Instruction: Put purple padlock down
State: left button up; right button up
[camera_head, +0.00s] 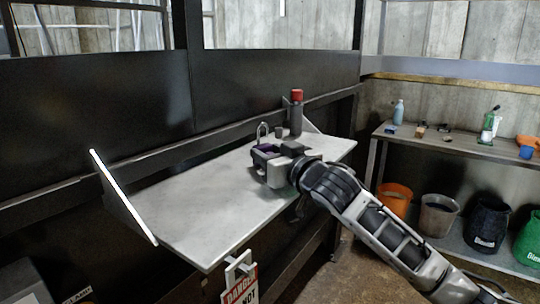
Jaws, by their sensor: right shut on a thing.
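The purple padlock (265,148) is at the tips of my right gripper (268,157), its metal shackle standing upward. My right gripper is shut on it, over the back part of the light grey shelf (205,205). The gripper partly hides the padlock body, and I cannot tell whether the padlock touches the shelf. My right arm reaches in from the lower right. My left gripper is not in view.
A dark bottle with a red cap (296,112) and a small dark cup (279,132) stand just behind the gripper. The shelf's left part is clear. A danger sign (240,285) hangs at its front. A side table (450,143) and several buckets are at right.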

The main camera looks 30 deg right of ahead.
jog(key=shift+f, duration=0.15)
jog(key=o, duration=0.7)
jog(key=shift+o, duration=0.9)
jog(key=shift+s, duration=0.1)
jog(key=s+b, duration=0.1)
jog(key=s, duration=1.1)
jog(key=shift+b, duration=0.3)
jog(key=shift+w, duration=0.1)
